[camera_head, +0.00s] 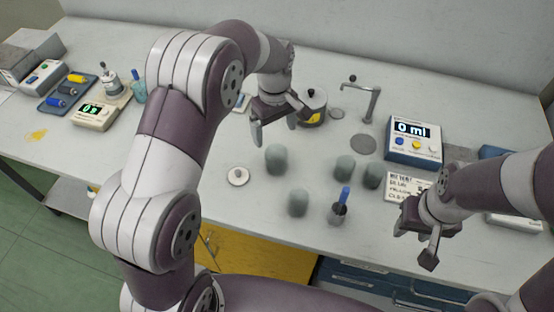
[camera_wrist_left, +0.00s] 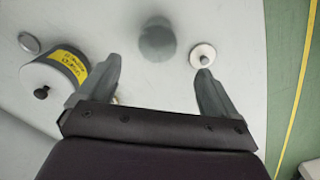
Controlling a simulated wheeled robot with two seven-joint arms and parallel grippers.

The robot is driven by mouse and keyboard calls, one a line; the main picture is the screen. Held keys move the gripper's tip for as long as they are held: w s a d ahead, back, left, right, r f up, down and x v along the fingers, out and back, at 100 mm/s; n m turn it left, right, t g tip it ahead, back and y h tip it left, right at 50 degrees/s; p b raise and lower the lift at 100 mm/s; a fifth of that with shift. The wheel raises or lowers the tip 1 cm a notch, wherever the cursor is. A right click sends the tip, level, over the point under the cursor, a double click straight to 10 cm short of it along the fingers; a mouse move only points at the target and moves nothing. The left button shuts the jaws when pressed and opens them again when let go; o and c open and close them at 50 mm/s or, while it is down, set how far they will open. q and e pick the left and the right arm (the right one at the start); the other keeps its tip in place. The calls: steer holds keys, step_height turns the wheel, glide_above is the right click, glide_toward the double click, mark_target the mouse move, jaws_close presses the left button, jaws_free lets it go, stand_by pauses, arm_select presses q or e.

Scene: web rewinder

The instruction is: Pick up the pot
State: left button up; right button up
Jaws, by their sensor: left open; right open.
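The pot (camera_head: 314,118) is a grey cylinder with a yellow label and a black knob on top. It stands on the worktop just right of my left gripper (camera_head: 279,122), partly hidden behind its finger. In the left wrist view the pot (camera_wrist_left: 38,77) is at the left, outside the left finger. My left gripper, seen there too (camera_wrist_left: 159,70), is open with nothing between its fingers. My right gripper (camera_head: 418,237) is open and empty over the right front of the worktop, well away from the pot.
Several grey-green cups stand in front of the pot, one (camera_head: 276,158) nearest my left gripper. A white disc (camera_head: 238,176) lies left of them. A tap (camera_head: 372,105) and a "0 ml" display box (camera_head: 413,142) stand to the right. A blue tray (camera_head: 68,92) is far left.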

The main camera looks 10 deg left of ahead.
arm_select(q)
steer(key=p, duration=0.1)
glide_toward(276, 158)
steer(key=s+f, duration=0.1)
steer(key=f, duration=0.3)
steer(key=s+f, duration=0.1)
steer(key=f, duration=0.1)
steer(key=shift+s+d+f, duration=0.1)
steer(key=shift+s+d, duration=0.2)
steer(key=shift+d, duration=0.05)
steer(key=c, duration=1)
